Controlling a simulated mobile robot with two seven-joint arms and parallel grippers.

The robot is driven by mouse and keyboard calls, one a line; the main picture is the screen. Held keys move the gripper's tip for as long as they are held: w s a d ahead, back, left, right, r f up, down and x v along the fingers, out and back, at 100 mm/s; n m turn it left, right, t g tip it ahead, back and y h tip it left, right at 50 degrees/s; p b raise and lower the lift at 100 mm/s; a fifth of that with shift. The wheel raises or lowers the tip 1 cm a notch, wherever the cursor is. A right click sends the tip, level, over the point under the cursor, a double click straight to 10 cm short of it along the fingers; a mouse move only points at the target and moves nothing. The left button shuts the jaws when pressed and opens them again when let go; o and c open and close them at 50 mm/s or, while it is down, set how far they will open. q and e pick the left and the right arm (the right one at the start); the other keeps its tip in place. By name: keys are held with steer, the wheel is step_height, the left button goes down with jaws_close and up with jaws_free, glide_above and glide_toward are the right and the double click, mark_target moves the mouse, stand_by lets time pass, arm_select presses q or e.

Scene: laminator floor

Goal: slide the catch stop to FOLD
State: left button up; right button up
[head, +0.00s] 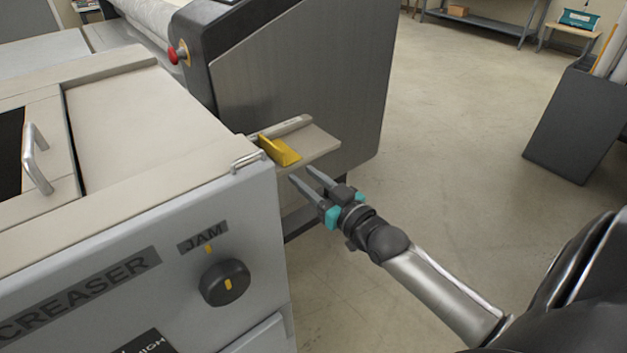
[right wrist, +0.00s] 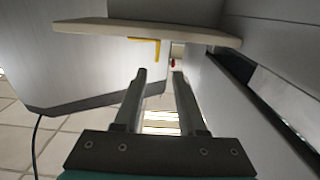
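The catch stop is a yellow angled piece (head: 280,151) on a beige catch tray (head: 322,142) at the creaser's right side in the head view. A bit of its yellow edge (right wrist: 146,40) shows under the tray in the right wrist view. My right gripper (head: 301,174) is open and empty, just below and in front of the tray, apart from the stop. Its two fingers (right wrist: 158,73) point up toward the tray in the right wrist view. No FOLD mark is readable. My left gripper is not in view.
The grey creaser (head: 150,260) stands at left, with a black knob (head: 225,282) under a JAM label and a metal handle (head: 37,160) on top. A dark-sided machine (head: 300,70) with a red button (head: 173,56) stands behind the tray.

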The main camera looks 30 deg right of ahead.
steer(key=shift+s, duration=0.95)
steer(key=s+f+g+h, duration=0.1)
steer(key=s+f+g, duration=0.4)
steer(key=f, duration=1.1)
steer(key=s+f+g+h, duration=0.1)
steer(key=s+f+g, duration=0.2)
steer(key=s+f, duration=0.8)
steer(key=s+a+f+g, duration=0.4)
steer(key=s+a+f, duration=0.1)
steer(key=s+f, duration=0.5)
steer(key=s+a+f+n+g, duration=0.1)
steer(key=s+a+f+g, duration=0.4)
steer(key=s+f, duration=0.5)
steer(key=s, duration=0.4)
steer(key=shift+f, duration=0.4)
